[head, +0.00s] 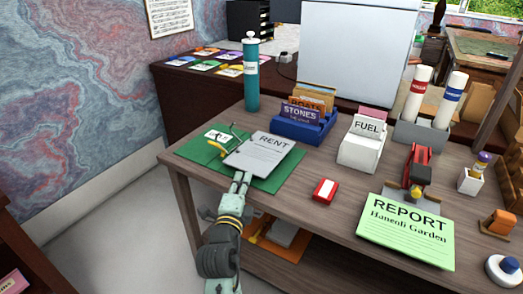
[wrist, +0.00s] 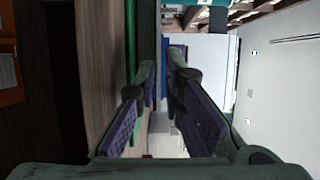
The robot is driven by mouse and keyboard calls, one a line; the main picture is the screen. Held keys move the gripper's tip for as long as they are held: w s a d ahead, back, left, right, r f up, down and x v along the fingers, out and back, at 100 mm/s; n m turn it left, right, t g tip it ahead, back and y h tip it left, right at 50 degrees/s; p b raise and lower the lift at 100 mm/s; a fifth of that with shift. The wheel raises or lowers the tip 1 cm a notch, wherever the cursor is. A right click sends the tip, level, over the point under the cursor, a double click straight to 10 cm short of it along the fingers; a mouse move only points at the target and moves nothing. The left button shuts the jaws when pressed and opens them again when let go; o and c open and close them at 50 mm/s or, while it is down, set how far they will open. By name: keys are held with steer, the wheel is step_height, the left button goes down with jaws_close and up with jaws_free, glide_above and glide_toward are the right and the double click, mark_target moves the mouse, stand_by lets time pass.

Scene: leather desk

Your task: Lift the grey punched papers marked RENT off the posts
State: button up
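The grey papers marked RENT (head: 264,152) lie on the right half of an open green folder (head: 265,183) at the desk's left end. A yellow piece (head: 217,149) and thin dark wire-like parts show at the folder's middle, by the papers' left edge. The posts are too small to make out. My gripper (head: 241,177) is at the papers' near edge in the head view. In the wrist view my gripper (wrist: 162,75) has its two purple-padded fingers apart, with a gap between them. I cannot tell whether a paper edge lies between the fingers.
A teal cylinder (head: 251,80) stands behind the folder. The lower shelf holds an orange folder (head: 268,243).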

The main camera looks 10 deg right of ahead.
mark_target(246, 170)
steer(key=p+x, duration=0.2)
steer(key=x, duration=0.2)
steer(key=shift+w+r, duration=0.1)
steer(key=shift+w, duration=0.15)
steer(key=shift+w+d, duration=0.1)
steer(key=shift+w, duration=0.3)
jaws_close()
